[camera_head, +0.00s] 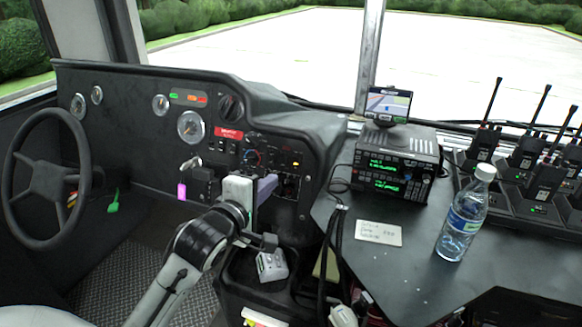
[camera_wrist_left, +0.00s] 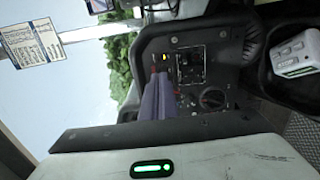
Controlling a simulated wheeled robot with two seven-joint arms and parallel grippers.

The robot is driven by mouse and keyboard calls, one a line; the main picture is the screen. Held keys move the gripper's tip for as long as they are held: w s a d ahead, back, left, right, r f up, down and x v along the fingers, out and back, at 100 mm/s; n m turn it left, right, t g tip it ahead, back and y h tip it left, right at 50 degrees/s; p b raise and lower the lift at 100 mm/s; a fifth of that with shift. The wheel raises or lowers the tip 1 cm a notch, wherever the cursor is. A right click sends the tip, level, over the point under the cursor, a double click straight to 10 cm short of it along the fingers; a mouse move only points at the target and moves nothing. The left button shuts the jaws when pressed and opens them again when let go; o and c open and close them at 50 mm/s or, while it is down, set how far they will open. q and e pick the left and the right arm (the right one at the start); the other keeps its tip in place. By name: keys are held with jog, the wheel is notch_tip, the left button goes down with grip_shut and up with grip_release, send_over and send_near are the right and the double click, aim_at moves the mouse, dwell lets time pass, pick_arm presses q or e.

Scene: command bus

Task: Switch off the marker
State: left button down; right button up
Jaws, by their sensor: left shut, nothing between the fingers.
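The dashboard's switch panel (camera_head: 275,158) carries an amber light (camera_head: 296,164), a round knob with a blue and red ring (camera_head: 253,157) and small dark controls. I cannot read which control is the marker switch. My left gripper (camera_head: 268,185) is shut and empty, in front of the lower part of this panel, and hides some of it. In the left wrist view the shut purple-grey fingers (camera_wrist_left: 159,85) point at the panel (camera_wrist_left: 190,66), near its lit amber light (camera_wrist_left: 165,58). I cannot tell whether the fingertips touch it. My right gripper is not in view.
A red label (camera_head: 228,133) sits above a switch row to the left. The steering wheel (camera_head: 45,178) stands far left. A radio unit (camera_head: 396,168), a water bottle (camera_head: 463,215) and several handheld radios (camera_head: 540,180) occupy the right console. Cables (camera_head: 338,225) hang beside the panel.

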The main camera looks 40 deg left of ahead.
pick_arm(q)
send_near(296, 161)
jog(key=b+x, duration=0.1)
jog(key=x, duration=0.3)
jog(key=shift+w+a, duration=0.2)
jog(key=shift+w, duration=0.2)
jog(key=shift+x, duration=0.8)
jog(key=shift+w, duration=0.1)
